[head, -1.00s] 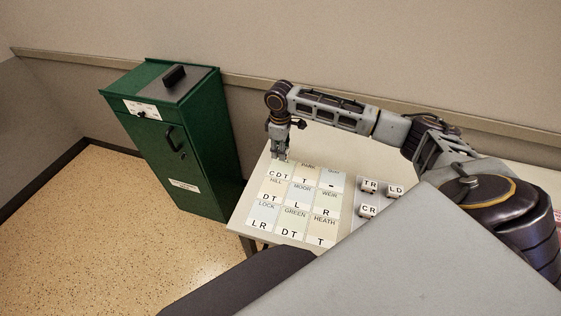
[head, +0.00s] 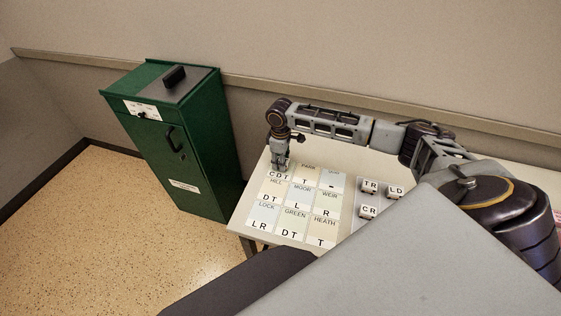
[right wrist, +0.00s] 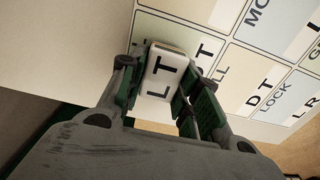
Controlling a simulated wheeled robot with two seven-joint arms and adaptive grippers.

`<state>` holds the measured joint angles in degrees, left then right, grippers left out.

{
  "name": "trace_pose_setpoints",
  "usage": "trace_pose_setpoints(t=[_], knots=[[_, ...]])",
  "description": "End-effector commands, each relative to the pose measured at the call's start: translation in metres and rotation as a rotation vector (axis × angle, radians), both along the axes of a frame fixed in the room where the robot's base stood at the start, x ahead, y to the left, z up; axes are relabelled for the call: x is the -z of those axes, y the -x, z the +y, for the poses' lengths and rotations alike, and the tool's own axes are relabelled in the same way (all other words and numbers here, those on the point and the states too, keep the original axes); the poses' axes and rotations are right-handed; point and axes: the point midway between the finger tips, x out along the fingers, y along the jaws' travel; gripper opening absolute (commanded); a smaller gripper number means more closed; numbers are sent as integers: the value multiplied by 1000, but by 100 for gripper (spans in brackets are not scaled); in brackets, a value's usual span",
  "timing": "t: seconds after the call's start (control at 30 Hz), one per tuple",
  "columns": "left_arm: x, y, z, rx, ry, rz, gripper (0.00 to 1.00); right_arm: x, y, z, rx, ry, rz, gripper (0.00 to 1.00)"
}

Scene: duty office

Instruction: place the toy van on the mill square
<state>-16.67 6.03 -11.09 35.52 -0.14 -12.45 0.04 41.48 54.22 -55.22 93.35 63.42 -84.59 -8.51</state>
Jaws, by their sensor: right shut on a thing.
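The toy van (right wrist: 165,70), a pale block lettered LT on top, is between the fingers of my right gripper (right wrist: 162,88) in the right wrist view. In the head view the right gripper (head: 281,163) is shut over the far-left square, lettered CDT, of the board (head: 297,208); the van is barely visible there. That square's name is hidden by the gripper. The square nearer to me, lettered DT (head: 270,192), has a name ending in ILL; its first letter is too small to be sure. A gap between van and board cannot be told. My left gripper is out of view.
Other small lettered blocks, TR (head: 370,186), LD (head: 396,191) and CR (head: 368,211), stand right of the board on the table (head: 247,217). A green cabinet (head: 185,150) stands left of the table. The wall runs behind.

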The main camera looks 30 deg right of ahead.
Motion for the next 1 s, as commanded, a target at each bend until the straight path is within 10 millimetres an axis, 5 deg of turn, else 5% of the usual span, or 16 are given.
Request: trace_pose_setpoints(t=[0.47,0.5,0.67,1.0], knots=[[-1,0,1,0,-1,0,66,5,0,0,-1,-1,-1,10],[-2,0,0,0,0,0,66,5,0,0,-1,-1,-1,34],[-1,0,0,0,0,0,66,5,0,0,-1,-1,-1,54],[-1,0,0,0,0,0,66,5,0,0,-1,-1,-1,54]])
